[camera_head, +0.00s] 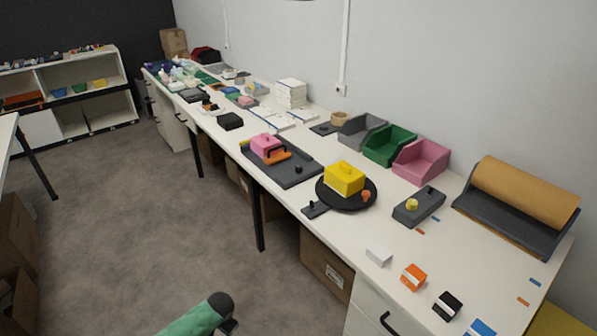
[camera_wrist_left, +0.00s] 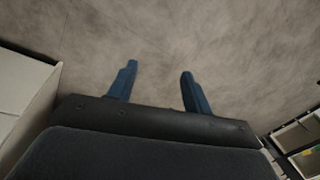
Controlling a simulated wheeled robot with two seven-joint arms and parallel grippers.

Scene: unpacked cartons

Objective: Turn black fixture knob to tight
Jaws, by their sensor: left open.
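A round black fixture (camera_head: 328,199) lies on the white table and bears a yellow block (camera_head: 344,178) with a handle. An orange knob (camera_head: 366,196) stands at its right side. A small black plate with an upright black knob (camera_head: 314,208) lies just left of it. A dark grey board (camera_head: 296,178) behind holds a pink block (camera_head: 266,145), an orange handle and another small black knob (camera_head: 298,170). Knob markings are too small to read. My left gripper (camera_wrist_left: 158,80) is open and empty above the floor, apart from the table. My right gripper is not in view.
A grey box with a yellow knob (camera_head: 418,205) lies to the right. Grey, green and pink bins (camera_head: 421,162) and a brown paper roll (camera_head: 525,193) line the wall. Several small blocks lie near the front edge. A carton (camera_head: 326,264) stands under the table.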

